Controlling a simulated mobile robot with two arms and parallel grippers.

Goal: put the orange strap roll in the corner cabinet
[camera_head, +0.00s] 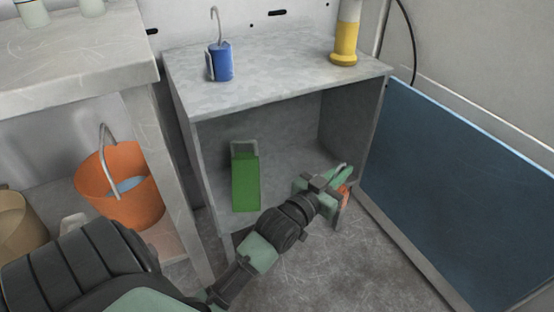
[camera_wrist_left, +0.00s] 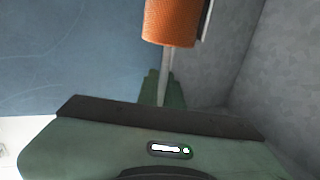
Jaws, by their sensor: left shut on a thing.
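The corner cabinet (camera_head: 281,98) is a grey open-fronted box in the middle of the head view. My left gripper (camera_head: 340,178) is at the right side of its open front, shut on the orange strap roll (camera_head: 345,194), of which only a small part shows. In the left wrist view the orange strap roll (camera_wrist_left: 172,22) hangs at the top of the picture, with a grey metal piece beside it. The gripper's fingers are mostly hidden there. My right gripper is not in view.
A green container (camera_head: 245,180) stands inside the cabinet at the left. A blue padlock-like item (camera_head: 221,62) and a yellow bottle (camera_head: 344,46) stand on top. An orange bucket (camera_head: 120,188) is at the left. A blue panel (camera_head: 460,190) stands at the right. Cabinet floor right of the green container looks clear.

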